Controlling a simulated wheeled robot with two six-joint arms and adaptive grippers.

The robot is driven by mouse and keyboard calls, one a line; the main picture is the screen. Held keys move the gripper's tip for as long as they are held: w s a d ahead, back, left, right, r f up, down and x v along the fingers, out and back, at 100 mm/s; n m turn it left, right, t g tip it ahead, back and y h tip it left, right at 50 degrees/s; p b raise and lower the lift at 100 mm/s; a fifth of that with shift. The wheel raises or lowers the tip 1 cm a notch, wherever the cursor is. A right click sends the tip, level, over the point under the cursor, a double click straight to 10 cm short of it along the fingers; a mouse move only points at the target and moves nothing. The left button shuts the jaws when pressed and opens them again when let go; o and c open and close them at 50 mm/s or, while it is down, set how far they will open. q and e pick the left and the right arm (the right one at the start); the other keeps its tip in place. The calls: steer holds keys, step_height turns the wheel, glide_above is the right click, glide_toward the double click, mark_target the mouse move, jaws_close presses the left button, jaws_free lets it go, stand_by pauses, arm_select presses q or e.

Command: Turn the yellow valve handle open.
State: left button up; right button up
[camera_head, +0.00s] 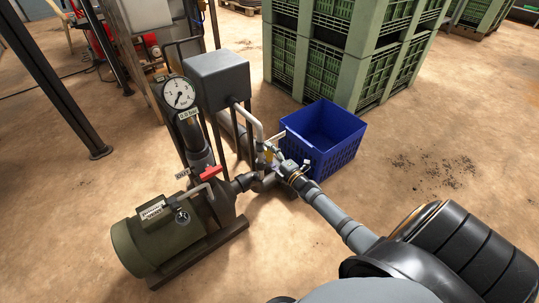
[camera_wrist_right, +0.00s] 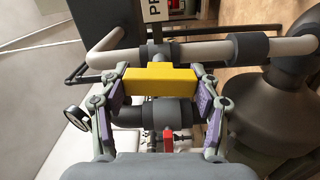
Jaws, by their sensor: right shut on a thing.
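The yellow valve handle (camera_wrist_right: 160,80) is a thick bar that lies crosswise in the right wrist view, in front of the grey pipes. In the head view a small yellow part (camera_head: 263,160) shows at the pipework, mostly hidden by pipes and my gripper. My right gripper (camera_head: 275,148) reaches in from the lower right. In the right wrist view, its two fingers with purple pads are shut on the handle, one at each end (camera_wrist_right: 160,90). The body of the valve is partly hidden. My left gripper is not in view.
A red valve handle (camera_head: 210,173) sits left on the same pipework, below a round gauge (camera_head: 179,93). A grey box (camera_head: 217,77) stands behind. A green pump motor (camera_head: 152,240) is at lower left. A blue crate (camera_head: 335,150) and stacked green crates (camera_head: 360,85) stand beyond.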

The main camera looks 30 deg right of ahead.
steer(key=shift+n, duration=0.6)
steer(key=shift+f, duration=0.1)
steer(key=o, duration=1.2)
steer(key=shift+c, duration=0.2)
steer(key=shift+s, duration=0.25)
steer(key=s, duration=1.1)
steer(key=shift+s+d, duration=0.3)
steer(key=shift+d, duration=0.15)
